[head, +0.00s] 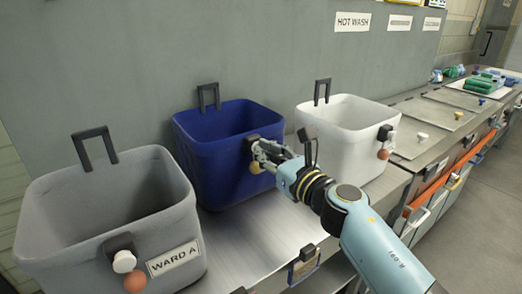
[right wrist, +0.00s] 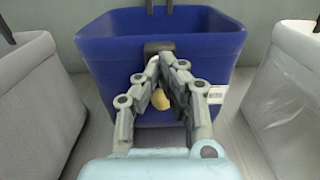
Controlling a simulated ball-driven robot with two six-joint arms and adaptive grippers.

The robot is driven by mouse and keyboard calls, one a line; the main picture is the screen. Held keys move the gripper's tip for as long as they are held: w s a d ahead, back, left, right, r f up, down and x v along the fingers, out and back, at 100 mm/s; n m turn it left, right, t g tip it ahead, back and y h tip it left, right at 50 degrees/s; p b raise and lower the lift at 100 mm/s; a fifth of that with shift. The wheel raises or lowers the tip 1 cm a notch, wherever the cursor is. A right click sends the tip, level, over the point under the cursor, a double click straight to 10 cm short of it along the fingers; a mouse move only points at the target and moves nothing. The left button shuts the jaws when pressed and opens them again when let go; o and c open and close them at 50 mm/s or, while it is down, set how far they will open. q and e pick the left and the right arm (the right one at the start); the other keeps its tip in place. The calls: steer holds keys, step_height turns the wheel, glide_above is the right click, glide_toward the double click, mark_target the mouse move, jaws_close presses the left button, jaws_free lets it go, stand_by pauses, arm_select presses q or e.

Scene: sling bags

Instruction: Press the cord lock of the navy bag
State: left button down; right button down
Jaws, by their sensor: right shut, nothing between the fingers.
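The navy bag (head: 222,150) stands open between a grey bag and a white bag on a metal counter. Its black cord lock block (right wrist: 158,46) sits on the front wall near the rim, with a yellow ball (right wrist: 161,99) hanging below it. My right gripper (head: 257,150) is at the front of this bag, at the lock. In the right wrist view its shut fingertips (right wrist: 160,64) meet just below the black block, with nothing between them. They hide the lock's button, so I cannot tell whether they touch it. My left gripper is not in view.
The grey bag (head: 60,215) with a WARD A label stands at left, and the white bag (head: 335,150) at right, close to my right arm. Trays and folded green cloths (head: 478,85) lie farther right.

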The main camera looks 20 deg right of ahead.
steer(key=shift+s, duration=0.15)
stand_by(0.4)
steer(key=v, duration=0.6)
steer(key=shift+s+p, duration=0.3)
steer(key=shift+s, duration=0.05)
steer(key=shift+d, duration=0.1)
